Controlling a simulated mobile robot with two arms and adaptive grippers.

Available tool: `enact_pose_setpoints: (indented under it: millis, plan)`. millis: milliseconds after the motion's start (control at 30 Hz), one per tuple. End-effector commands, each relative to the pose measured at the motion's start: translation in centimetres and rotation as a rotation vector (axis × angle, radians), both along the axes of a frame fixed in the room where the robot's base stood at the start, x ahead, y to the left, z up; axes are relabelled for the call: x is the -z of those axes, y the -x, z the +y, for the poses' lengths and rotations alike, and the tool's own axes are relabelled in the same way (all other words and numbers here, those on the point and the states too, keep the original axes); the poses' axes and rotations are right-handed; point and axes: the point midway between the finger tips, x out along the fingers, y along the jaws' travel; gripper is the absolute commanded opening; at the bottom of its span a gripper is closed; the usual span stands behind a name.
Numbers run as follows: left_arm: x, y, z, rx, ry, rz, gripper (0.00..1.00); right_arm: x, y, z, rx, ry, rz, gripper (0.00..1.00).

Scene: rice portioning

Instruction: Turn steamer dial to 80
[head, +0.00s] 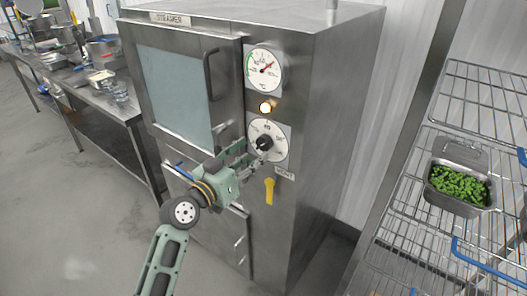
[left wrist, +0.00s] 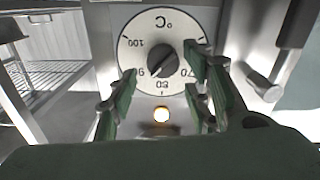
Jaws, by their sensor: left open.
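The steamer (head: 310,110) is a tall steel cabinet with a shut, glazed door. Its white round dial (head: 278,132) has a black knob (head: 264,142) in the middle, below a lit lamp. In the left wrist view the dial (left wrist: 135,45) shows upside down, with 100, 90, 80 and 70 readable. A mark on the knob (left wrist: 163,58) seems to point between 90 and 80. My left gripper (head: 257,158) is open in front of the dial. In the wrist view its fingers (left wrist: 163,85) stand on either side of the knob; contact cannot be told.
A temperature gauge (head: 264,67) is above the lamp (head: 265,107), and a yellow handle (head: 269,190) is below the dial. A wire rack (head: 410,215) at right holds a steel pan (head: 453,205) of green peas. A steel counter (head: 120,108) stands at left. The floor at left is clear.

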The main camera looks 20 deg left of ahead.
Motion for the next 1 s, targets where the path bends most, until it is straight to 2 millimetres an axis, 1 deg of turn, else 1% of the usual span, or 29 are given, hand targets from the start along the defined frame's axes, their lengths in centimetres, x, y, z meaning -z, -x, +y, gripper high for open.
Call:
enact_pose_setpoints:
  millis: [33,100,300,500,700,1000]
  plan:
    - [-0.4,-0.9,-0.3,0.0,0.003,-0.001,0.46,-0.5,0.0,0.2,0.0,-0.002,0.0,0.0]
    - [-0.4,-2.0,-0.7,-0.001,0.003,-0.001,0.46,-0.8,0.1,0.3,-0.002,-0.003,0.003,0.0]
    - [-0.2,-4.2,-1.6,-0.001,0.0,-0.001,0.46,-1.2,0.8,-0.2,-0.004,0.004,0.016,0.0]
    - [0.0,-4.9,-1.8,-0.001,-0.001,0.0,0.46,-1.3,1.8,-0.9,-0.005,0.013,0.03,0.0]
    - [0.0,-4.9,-1.8,-0.001,-0.002,-0.001,0.45,-1.2,1.6,-1.1,-0.003,0.015,0.028,0.0]
    - [0.0,-4.9,-1.8,0.0,-0.001,0.001,0.18,-1.3,1.2,-1.1,-0.002,0.014,0.022,0.0]
